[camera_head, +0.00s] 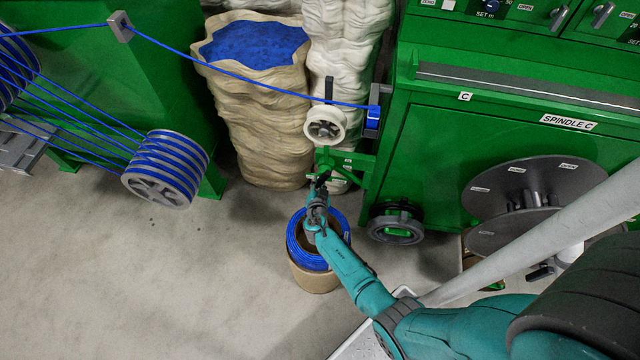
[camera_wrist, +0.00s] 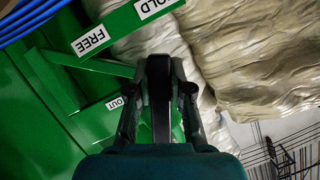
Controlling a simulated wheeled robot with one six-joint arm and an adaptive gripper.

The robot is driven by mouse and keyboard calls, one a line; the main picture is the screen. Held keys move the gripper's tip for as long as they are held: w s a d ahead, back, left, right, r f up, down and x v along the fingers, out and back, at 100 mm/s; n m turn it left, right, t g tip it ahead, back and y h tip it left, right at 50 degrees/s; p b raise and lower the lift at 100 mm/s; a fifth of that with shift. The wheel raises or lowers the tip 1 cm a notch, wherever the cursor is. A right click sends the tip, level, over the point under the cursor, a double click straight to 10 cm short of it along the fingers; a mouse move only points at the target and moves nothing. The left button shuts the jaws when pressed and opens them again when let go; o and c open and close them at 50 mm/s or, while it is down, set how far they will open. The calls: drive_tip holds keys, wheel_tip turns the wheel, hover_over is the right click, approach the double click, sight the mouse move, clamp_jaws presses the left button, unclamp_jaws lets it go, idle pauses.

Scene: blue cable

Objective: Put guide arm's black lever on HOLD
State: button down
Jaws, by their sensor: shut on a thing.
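The guide arm (camera_head: 352,166) is a green bracket on the left side of the Spindle C machine, below a white roller (camera_head: 324,125). My gripper (camera_head: 318,184) is at this bracket, above a blue cable coil. In the wrist view, the black lever (camera_wrist: 159,95) stands between the two fingers of my gripper (camera_wrist: 160,85), which is shut on it. The FREE label (camera_wrist: 91,40) is up and left of the lever. The partly cut-off HOLD label (camera_wrist: 150,5) is above it. I cannot tell exactly which mark the lever points to. The lever is hard to make out in the head view.
The blue coil (camera_head: 296,240) sits on a brown drum (camera_head: 315,280) under my gripper. Wrapped sacks (camera_head: 255,130) stand close behind. The floor at left (camera_head: 150,280) is clear.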

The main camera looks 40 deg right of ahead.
idle(0.6)
drive_tip(key=c, duration=1)
unclamp_jaws()
drive_tip(key=shift+c, duration=0.2)
drive_tip(key=shift+a+r, duration=0.1)
drive_tip(key=shift+a, duration=0.05)
drive_tip(key=v, duration=1.1)
drive_tip(key=shift+s+a, duration=0.2)
drive_tip(key=shift+s, duration=0.15)
drive_tip(key=shift+r, duration=0.1)
